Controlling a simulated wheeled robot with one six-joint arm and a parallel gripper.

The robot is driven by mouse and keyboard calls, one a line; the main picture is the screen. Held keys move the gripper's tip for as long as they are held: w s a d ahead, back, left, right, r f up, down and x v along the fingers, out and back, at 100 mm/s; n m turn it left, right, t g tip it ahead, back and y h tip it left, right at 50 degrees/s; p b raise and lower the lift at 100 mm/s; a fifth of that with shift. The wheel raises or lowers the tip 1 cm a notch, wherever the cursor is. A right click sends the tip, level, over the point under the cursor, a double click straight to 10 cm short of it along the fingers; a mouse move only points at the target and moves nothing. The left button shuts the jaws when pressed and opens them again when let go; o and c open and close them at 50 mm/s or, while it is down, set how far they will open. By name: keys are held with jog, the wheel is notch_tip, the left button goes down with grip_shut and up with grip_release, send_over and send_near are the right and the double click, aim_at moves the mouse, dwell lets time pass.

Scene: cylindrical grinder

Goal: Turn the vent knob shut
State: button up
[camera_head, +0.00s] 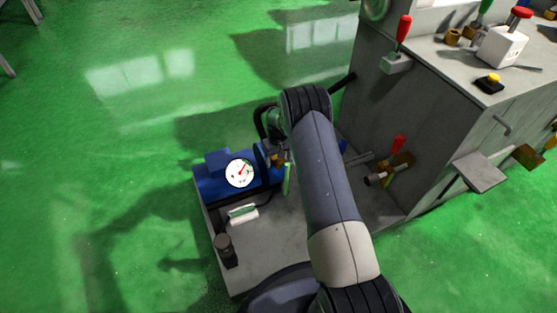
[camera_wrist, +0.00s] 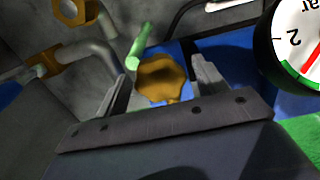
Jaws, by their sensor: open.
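The vent knob is most likely the brass, lobed knob (camera_wrist: 162,79) in the middle of the wrist view. My gripper (camera_wrist: 160,68) is open, with one finger to the left of this knob and one to the right. I cannot tell whether either finger touches it. In the head view a small brass part (camera_head: 277,160) shows beside the blue unit (camera_head: 212,180), partly hidden by my arm. My gripper is mostly hidden there. The knob's turn position cannot be read.
A green handle (camera_wrist: 140,46) stands just beside the knob. A round gauge (camera_wrist: 297,45) is close on the right; it also shows in the head view (camera_head: 240,173). Pipes and another brass fitting (camera_wrist: 72,10) lie at left. The grey machine cabinet (camera_head: 425,120) rises on the right.

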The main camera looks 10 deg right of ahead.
jog(key=c, duration=1)
jog(key=shift+m, duration=0.3)
jog(key=m+b, duration=0.1)
jog(key=m, duration=0.2)
jog(key=shift+f+m+b, duration=0.1)
jog(key=shift+m+b, duration=0.3)
jog(key=m+b, duration=0.1)
jog(key=m, duration=0.3)
jog(key=shift+m, duration=0.3)
jog(key=m, duration=0.4)
jog(key=shift+w+m+b, duration=0.1)
jog(key=shift+m+b, duration=0.25)
jog(key=shift+m, duration=2.05)
